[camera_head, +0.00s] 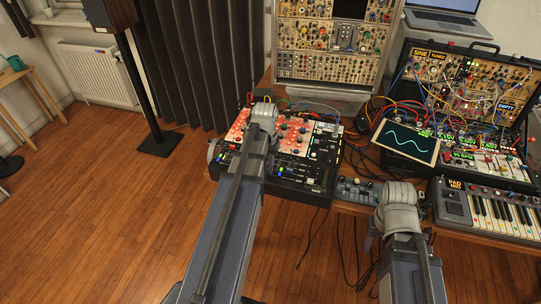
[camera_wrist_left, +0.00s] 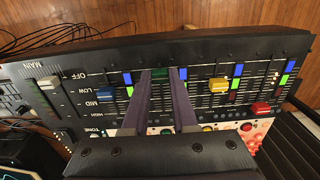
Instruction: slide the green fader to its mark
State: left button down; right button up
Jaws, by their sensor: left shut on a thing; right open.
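The mixer (camera_head: 290,172) stands on the table in the head view, and its fader panel also shows in the left wrist view (camera_wrist_left: 205,55). The green fader (camera_wrist_left: 160,72) is near the panel's far edge, between the two fingers of my left gripper (camera_wrist_left: 162,76), which is shut on it. My right gripper (camera_head: 369,240) is open and empty, in front of the table.
A blue fader (camera_wrist_left: 106,95) and a yellow fader (camera_wrist_left: 218,85) flank the green one; a red fader (camera_wrist_left: 261,108) and a white fader (camera_wrist_left: 48,83) are farther out. A small box with knobs (camera_head: 357,190), a keyboard (camera_head: 490,212) and cables lie to the mixer's right.

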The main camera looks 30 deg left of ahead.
pick_arm(q)
jog(key=shift+s+d, duration=0.15)
jog(key=shift+s, duration=0.4)
jog(key=c, duration=0.7)
grip_release()
jog(key=shift+w, duration=0.1)
jog(key=shift+r, duration=0.1)
notch_tip(320, 180, up, 8)
jog(key=p, duration=0.7)
jog(key=shift+f+p, duration=0.2)
jog(key=shift+p, duration=0.2)
jog(key=s+d+m, duration=0.2)
jog(key=s+d, duration=0.1)
jog(key=d, duration=0.6)
jog(key=s+d+m, duration=0.2)
jog(key=s+d, duration=0.1)
jog(key=d, duration=0.7)
jog(key=s+d+m+y, duration=0.1)
jog(key=s+d+m, duration=0.1)
jog(key=d, duration=0.7)
jog(key=shift+s+d, duration=0.3)
jog(key=shift+s, duration=0.3)
